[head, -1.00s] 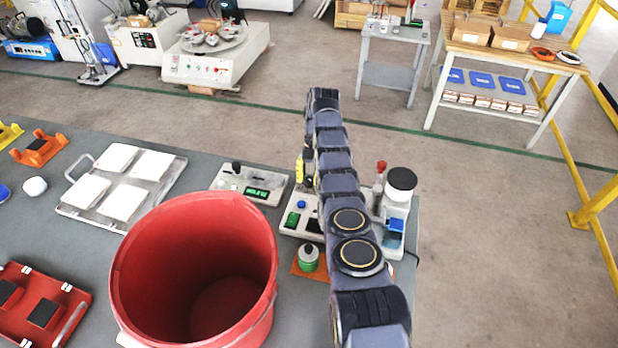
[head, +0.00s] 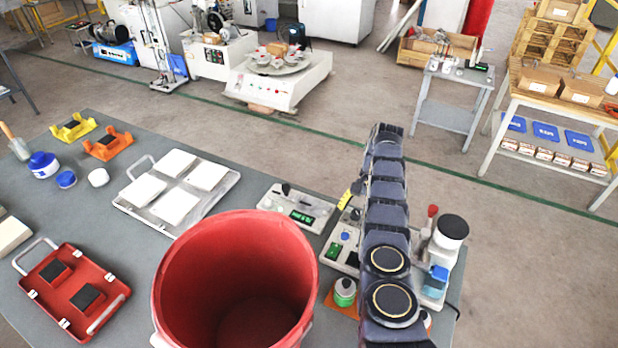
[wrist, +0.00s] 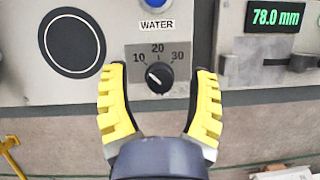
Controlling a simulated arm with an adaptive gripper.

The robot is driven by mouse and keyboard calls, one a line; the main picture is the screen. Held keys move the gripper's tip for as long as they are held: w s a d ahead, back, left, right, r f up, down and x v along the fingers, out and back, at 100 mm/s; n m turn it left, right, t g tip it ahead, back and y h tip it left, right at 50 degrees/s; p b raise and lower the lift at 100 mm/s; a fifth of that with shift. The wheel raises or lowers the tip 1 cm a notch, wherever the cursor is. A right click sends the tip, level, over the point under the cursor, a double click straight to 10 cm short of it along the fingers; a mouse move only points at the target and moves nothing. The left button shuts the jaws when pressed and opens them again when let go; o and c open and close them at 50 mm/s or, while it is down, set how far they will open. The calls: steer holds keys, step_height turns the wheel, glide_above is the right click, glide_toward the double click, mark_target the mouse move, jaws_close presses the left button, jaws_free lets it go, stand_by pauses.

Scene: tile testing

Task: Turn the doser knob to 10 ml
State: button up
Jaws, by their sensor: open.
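The doser knob (wrist: 159,77) is small, round and black, with a white pointer line. It sits below the printed 10, 20 and 30 marks on a grey scale plate (wrist: 158,54). The pointer lies on the knob's upper left, toward the 10 side; its exact reading is hard to tell. My gripper (wrist: 156,73) is open, with one yellow finger on each side of the knob and visible gaps between. In the head view the doser panel (head: 338,254) is partly hidden behind my arm, and only a bit of yellow finger (head: 345,200) shows.
A WATER label (wrist: 156,27) and a blue button (wrist: 155,3) are above the knob, with a black-ringed circle (wrist: 72,43) to the left. A device with a green display (wrist: 275,17) stands at right. A large red bucket (head: 235,280) is left of my arm.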

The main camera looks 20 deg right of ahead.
steer(key=m+t, duration=0.1)
steer(key=m, duration=0.2)
steer(key=m+t+y, duration=0.1)
steer(key=m, duration=0.3)
steer(key=shift+t, duration=0.3)
steer(key=shift+d+r, duration=0.15)
steer(key=shift+r, duration=0.2)
steer(key=v, duration=0.7)
steer(key=shift+r, duration=0.3)
steer(key=s+a+r+n, duration=0.4)
steer(key=a+r, duration=0.5)
steer(key=a, duration=0.1)
steer(key=s+a+r+n+g, duration=0.1)
steer(key=s+a+r+n, duration=0.3)
steer(key=a+r, duration=0.5)
steer(key=shift+s+a+n, duration=0.35)
steer(key=shift+a+n, duration=0.2)
steer(key=shift+n, duration=0.15)
steer(key=shift+s+r, duration=0.1)
